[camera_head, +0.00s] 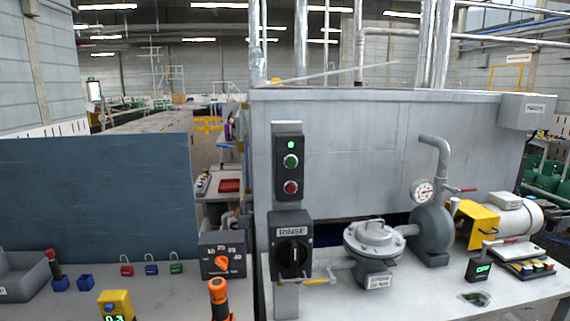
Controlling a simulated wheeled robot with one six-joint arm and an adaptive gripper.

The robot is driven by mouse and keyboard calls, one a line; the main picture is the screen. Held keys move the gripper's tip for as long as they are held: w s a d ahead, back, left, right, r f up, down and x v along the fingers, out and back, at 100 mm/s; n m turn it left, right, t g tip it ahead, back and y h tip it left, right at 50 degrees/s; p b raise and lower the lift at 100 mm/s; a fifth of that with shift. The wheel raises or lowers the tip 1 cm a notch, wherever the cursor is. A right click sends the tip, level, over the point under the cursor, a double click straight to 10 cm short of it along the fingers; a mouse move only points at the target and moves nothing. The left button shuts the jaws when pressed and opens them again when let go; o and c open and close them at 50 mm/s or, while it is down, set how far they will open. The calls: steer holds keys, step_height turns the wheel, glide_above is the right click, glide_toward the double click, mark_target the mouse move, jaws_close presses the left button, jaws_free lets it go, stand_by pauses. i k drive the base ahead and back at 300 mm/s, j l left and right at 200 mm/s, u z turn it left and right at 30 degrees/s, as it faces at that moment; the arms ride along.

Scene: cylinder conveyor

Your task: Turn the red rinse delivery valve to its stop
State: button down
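A small red lever handle (463,189) sits beside the round pressure gauge (423,191), on the outlet side of the grey pump (432,235). It points to the right and looks roughly level. It is the red handle closest to the delivery pipe (438,150); no label on it can be read. My gripper is not in view.
A RINSE switch box (291,245) stands on a post left of the strainer (373,241), with a yellow-handled valve (318,282) between them. A large grey tank (350,130) stands behind. An orange-and-black object (218,297) rises at the front. Padlocks (151,268) and a dial box (221,258) occupy the left bench.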

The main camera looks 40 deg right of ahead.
mark_target(454, 190)
steer(key=j+z, duration=0.15)
steer(key=z, duration=0.2)
steer(key=l+z, duration=0.1)
steer(key=z, duration=1.4)
steer(key=i+l, duration=0.5)
steer(key=l, duration=0.15)
steer(key=i+l, duration=1.05)
steer(key=l, duration=0.2)
steer(key=j+u, duration=0.05)
